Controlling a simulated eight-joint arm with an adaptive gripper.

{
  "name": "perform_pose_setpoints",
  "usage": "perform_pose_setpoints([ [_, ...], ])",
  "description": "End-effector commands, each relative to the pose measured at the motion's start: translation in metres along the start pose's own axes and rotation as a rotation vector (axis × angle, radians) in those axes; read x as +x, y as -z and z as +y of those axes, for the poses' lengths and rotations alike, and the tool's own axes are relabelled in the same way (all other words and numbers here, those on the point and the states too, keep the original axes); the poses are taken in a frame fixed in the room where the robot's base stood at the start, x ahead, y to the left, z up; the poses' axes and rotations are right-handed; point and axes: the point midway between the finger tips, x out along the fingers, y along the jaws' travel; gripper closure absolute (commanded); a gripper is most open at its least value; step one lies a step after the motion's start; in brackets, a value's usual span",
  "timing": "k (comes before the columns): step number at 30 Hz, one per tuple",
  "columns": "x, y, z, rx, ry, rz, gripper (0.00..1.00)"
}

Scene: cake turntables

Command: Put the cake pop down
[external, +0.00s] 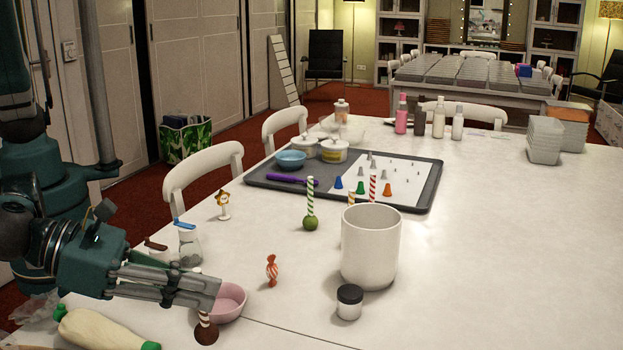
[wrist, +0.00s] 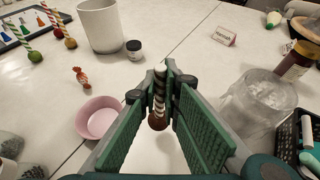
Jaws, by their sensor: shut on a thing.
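My gripper (external: 205,293) is shut on the striped stick of a cake pop with a dark brown ball (external: 206,331). In the wrist view, the cake pop's ball (wrist: 158,122) shows between the green fingers (wrist: 162,78), with the stick upright. The ball hangs below the fingers, near the front of the white table; I cannot tell whether it touches the table. Another cake pop with a green ball (external: 311,223) stands upright farther back, its striped stick pointing up.
A pink bowl (external: 228,303) is close beside my gripper. A wrapped candy (external: 271,270), a white pot (external: 371,248) and a small dark-lidded jar (external: 349,302) stand beyond. A clear container (wrist: 258,105) is at right in the wrist view. The external view shows free table at right.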

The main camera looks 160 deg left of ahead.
Motion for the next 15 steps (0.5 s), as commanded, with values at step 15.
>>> perform_pose_setpoints([
  [15, 0.013, 0.033, 0.000, 0.000, 0.000, 0.000, 1.00],
])
